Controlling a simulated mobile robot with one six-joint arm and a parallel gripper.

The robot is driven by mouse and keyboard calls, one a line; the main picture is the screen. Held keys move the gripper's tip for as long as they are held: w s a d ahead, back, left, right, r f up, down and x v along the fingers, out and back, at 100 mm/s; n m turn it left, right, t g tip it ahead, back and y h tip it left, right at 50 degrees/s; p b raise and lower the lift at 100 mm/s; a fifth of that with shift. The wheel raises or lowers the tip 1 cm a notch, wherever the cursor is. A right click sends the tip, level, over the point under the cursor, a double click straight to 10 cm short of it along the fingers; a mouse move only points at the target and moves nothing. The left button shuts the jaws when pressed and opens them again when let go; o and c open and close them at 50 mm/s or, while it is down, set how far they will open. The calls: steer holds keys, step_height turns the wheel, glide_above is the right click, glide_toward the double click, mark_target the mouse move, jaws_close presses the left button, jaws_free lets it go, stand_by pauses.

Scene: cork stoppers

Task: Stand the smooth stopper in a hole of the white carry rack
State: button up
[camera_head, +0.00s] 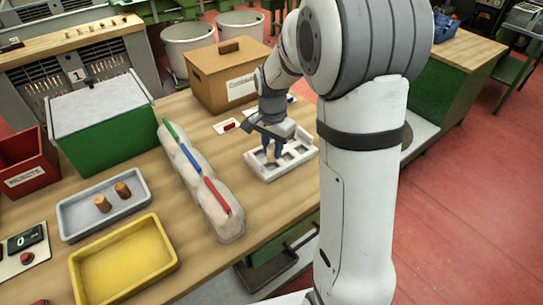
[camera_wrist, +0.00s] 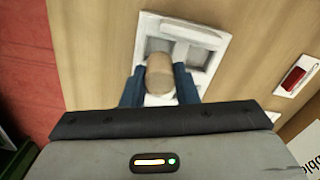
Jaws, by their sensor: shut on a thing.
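The white carry rack (camera_head: 299,164) lies on the wooden bench and has several square holes; it also shows in the wrist view (camera_wrist: 222,45). My gripper (camera_head: 272,152) is over the rack with its blue fingers pointing down. In the wrist view my gripper (camera_wrist: 160,88) is shut on a plain tan stopper (camera_wrist: 160,70), whose rounded end shows between the fingers. The stopper is over or in the rack's holes area; its lower end is hidden, so I cannot tell whether it is inside a hole. In the head view the fingers hide most of it.
A grey tray (camera_head: 72,221) at left holds two brown corks (camera_head: 122,190). A yellow tray (camera_head: 76,266) is empty. A long pale bag (camera_head: 226,222) with coloured strips lies left of the rack. A cardboard box (camera_head: 215,80) stands behind, and a small red item (camera_head: 229,126) lies near it.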

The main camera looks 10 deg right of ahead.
mark_target(272, 157)
steer(key=shift+a+f, duration=0.1)
steer(key=shift+f, duration=1.75)
steer(key=shift+c, duration=0.5)
steer(key=o, duration=1)
steer(key=shift+s, duration=0.1)
steer(key=shift+r, duration=0.15)
